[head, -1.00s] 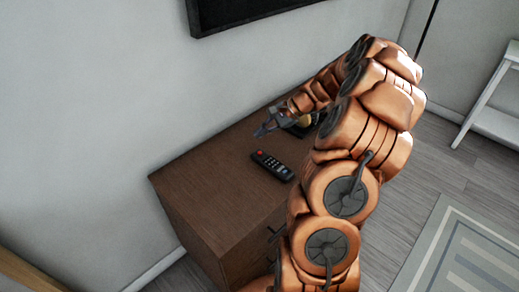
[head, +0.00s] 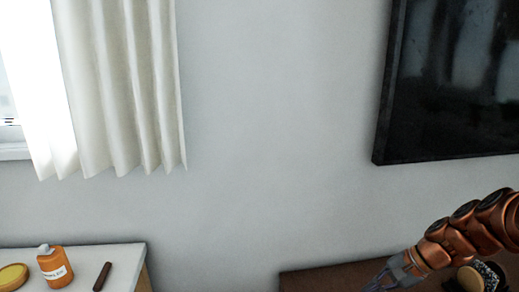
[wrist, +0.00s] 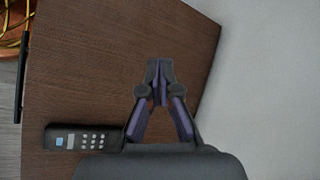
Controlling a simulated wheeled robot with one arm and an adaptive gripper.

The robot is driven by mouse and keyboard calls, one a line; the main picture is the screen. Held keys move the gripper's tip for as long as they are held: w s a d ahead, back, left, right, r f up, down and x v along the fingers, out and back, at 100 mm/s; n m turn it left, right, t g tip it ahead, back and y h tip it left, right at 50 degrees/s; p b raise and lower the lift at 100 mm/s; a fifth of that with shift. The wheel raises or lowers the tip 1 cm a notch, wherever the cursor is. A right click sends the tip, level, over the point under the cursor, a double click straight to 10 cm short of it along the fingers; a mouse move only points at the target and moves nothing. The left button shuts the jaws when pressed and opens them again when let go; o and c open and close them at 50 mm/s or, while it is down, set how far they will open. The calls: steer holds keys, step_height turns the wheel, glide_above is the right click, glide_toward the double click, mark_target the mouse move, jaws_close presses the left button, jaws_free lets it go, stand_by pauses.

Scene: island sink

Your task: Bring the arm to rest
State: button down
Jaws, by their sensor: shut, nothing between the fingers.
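My gripper (wrist: 160,88) is shut and empty in the wrist view, its fingertips together above the brown wooden cabinet top (wrist: 110,50). In the head view my gripper (head: 385,280) shows at the lower right, at the end of my copper-coloured arm, over the edge of the brown cabinet top (head: 310,280). Most of my arm is outside the head view.
A black remote (wrist: 75,139) lies on the cabinet top, left of my gripper in the wrist view. A dark screen (head: 450,80) hangs on the wall. An orange bottle (head: 55,267), a yellow round item (head: 12,277) and a brown bar (head: 102,276) are on a white surface (head: 125,252).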

steer(key=s+a+r+n+g+h, duration=0.2)
steer(key=s+a+n+g+h, duration=0.3)
steer(key=s+a, duration=0.75)
steer(key=s+d+n+h, duration=0.25)
steer(key=s+n, duration=0.35)
steer(key=s, duration=0.9)
step_height(320, 180, up, 19)
steer(key=t+p, duration=0.1)
steer(key=p, duration=1.7)
steer(key=shift+f+y, duration=0.1)
steer(key=shift+y, duration=0.15)
